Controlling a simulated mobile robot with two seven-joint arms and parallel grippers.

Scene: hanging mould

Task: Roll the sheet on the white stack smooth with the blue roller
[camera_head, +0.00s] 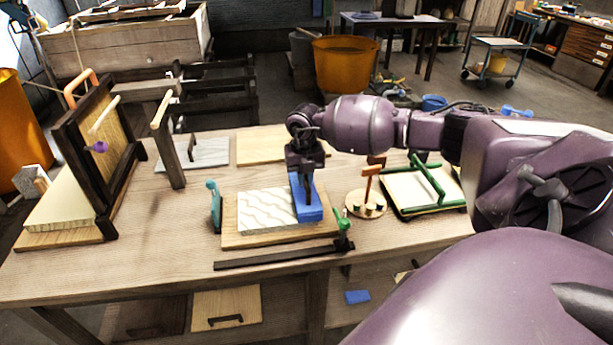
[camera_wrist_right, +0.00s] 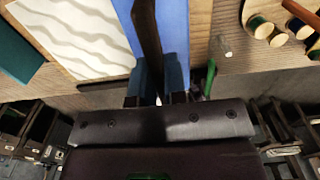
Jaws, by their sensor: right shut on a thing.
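The white stack with its wavy-lined sheet (camera_head: 264,210) lies on a wooden board (camera_head: 232,238) in the middle of the bench. It also shows in the right wrist view (camera_wrist_right: 75,35). The blue roller (camera_head: 309,213) lies lengthwise across the right end of the sheet; I cannot tell if it presses on it. In the right wrist view the blue roller (camera_wrist_right: 174,25) is beside the wavy surface. My right gripper (camera_head: 305,188) is above the roller, shut on its dark handle (camera_wrist_right: 147,40). The fingers hide part of the handle. My left gripper is out of view.
A teal upright piece (camera_head: 214,206) and a green-topped clamp (camera_head: 343,238) flank the board. A dark bar (camera_head: 280,257) lies in front. A round stand (camera_head: 365,205) and a green-framed screen (camera_head: 424,190) are at right; a dark upright frame (camera_head: 100,150) at left.

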